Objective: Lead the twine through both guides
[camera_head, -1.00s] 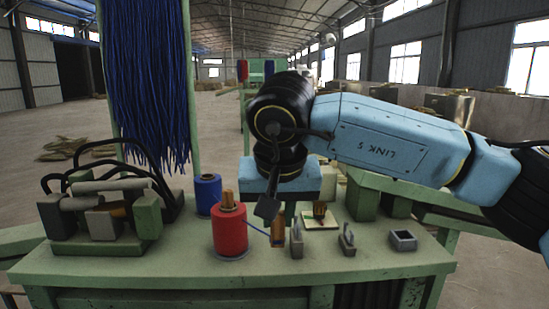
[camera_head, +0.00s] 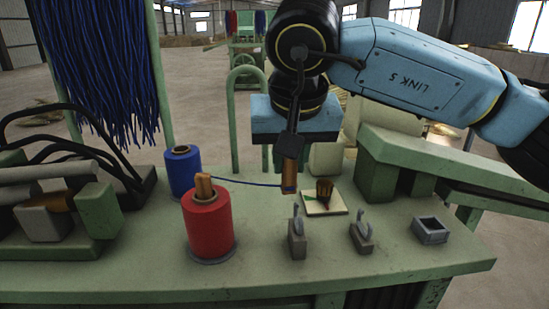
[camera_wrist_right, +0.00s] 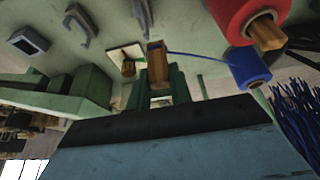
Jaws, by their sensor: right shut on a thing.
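My right gripper (camera_head: 289,172) is shut on a small wooden tab (camera_head: 289,185) at the end of the blue twine (camera_head: 245,182). The twine runs left from the tab to the blue spool (camera_head: 183,170), clear of both guides. The two guides are small grey blocks with upright hooks, a left one (camera_head: 297,242) and a right one (camera_head: 361,235). The tab is behind the left guide and apart from it. The right wrist view also shows the tab (camera_wrist_right: 156,62), the twine (camera_wrist_right: 200,55) and the guides. My left gripper is not in view.
A red spool (camera_head: 207,225) with a wooden core stands left of the guides. A pale tile with a brush-like piece (camera_head: 323,198) lies behind them. A grey square holder (camera_head: 430,231) stands at right. Blue bristles hang at left above a clamp machine (camera_head: 60,215). The bench front is clear.

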